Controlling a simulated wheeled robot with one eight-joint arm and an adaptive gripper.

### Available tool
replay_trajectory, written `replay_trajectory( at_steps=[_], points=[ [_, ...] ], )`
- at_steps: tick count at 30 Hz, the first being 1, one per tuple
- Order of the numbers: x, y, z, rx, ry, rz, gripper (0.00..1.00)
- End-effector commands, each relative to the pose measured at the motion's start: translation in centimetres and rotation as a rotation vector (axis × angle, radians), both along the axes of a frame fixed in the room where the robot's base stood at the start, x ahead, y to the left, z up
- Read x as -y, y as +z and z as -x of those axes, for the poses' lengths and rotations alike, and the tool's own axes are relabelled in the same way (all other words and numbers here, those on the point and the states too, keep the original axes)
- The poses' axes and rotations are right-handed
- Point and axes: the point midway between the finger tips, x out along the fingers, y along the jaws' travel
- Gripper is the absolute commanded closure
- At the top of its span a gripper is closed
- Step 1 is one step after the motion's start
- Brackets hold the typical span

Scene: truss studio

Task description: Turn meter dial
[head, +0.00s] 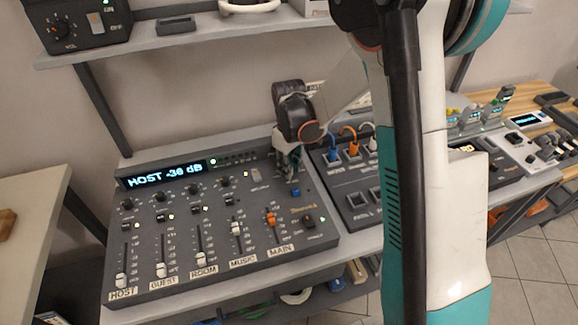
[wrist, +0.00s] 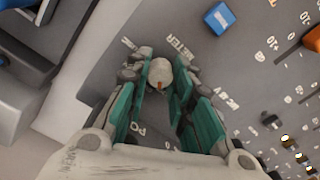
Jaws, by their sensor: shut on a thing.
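The meter dial (wrist: 159,72) is a small pale round knob with a brown-orange mark on its side facing the bottom of the wrist view. Printed labels surround it on the dark mixer panel. My gripper (wrist: 160,90) has its two green-padded fingers on either side of the dial, shut on it. In the head view my gripper (head: 289,165) reaches down onto the upper right of the mixing console (head: 150,285), and it hides the dial there. The console display (head: 165,175) reads HOST -30 dB.
A blue button (head: 295,192) and an orange fader cap (head: 271,219) sit close to my gripper. Several white faders line the console's front. A dark panel with cables (head: 358,200) stands just right. A shelf (head: 190,38) runs above.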

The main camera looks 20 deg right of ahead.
Motion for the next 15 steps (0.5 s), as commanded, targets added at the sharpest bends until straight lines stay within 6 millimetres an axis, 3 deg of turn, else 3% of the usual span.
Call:
replay_trajectory(
  at_steps=[15],
  points=[
    [-0.02,-0.01,0.0,0.0,-0.462,0.0,1.0]
  ],
)
